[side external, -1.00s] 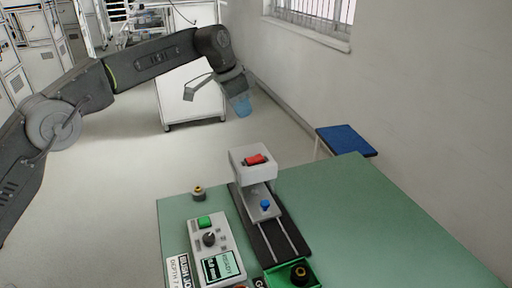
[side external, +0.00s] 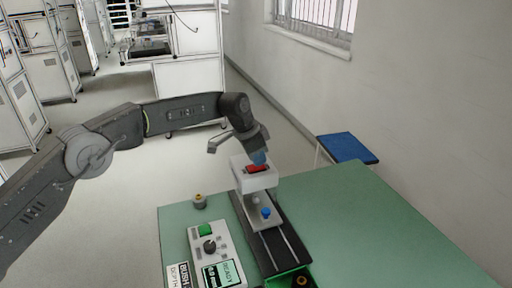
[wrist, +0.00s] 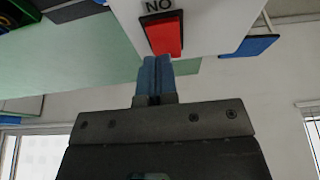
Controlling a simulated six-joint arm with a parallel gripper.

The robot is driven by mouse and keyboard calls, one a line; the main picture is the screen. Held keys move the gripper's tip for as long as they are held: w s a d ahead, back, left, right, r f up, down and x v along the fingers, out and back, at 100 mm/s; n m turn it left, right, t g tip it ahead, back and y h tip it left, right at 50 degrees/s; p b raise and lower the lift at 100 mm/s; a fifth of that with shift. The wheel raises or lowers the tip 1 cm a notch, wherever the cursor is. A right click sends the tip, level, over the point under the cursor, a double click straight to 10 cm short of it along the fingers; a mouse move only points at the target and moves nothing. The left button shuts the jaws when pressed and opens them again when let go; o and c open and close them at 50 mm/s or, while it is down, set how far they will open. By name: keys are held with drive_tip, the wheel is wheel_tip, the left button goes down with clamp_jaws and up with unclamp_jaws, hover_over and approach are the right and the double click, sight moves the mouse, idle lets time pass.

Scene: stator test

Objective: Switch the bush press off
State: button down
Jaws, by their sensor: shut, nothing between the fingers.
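The bush press (side external: 249,179) is a white head on a dark rail base, standing on the green table. A red rocker switch (side external: 257,169) sits on top of its head. In the wrist view the red switch (wrist: 162,34) is just beyond my fingertips, with the letters "NO" printed beside it. My gripper (side external: 259,158) has blue fingers, shut and empty, pointing down right at the switch. In the wrist view the closed fingertips (wrist: 155,62) appear at the switch's near edge; I cannot tell whether they touch it.
A control box (side external: 217,255) with a green button, a black knob and a "READY" screen stands left of the press. A green holder (side external: 290,279) sits at the front. The table's right side (side external: 370,220) is clear.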

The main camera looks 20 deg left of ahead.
drive_tip(key=shift+f, duration=0.2)
drive_tip(key=shift+w+d+f, duration=0.15)
drive_tip(key=shift+d+f, duration=0.05)
drive_tip(key=shift+f, duration=0.35)
drive_tip(key=shift+s+a, duration=0.6)
drive_tip(key=shift+a, duration=0.05)
drive_tip(key=v, duration=1.4)
drive_tip(key=shift+w+d+r, duration=0.25)
drive_tip(key=shift+w+r, duration=0.05)
drive_tip(key=shift+r, duration=0.15)
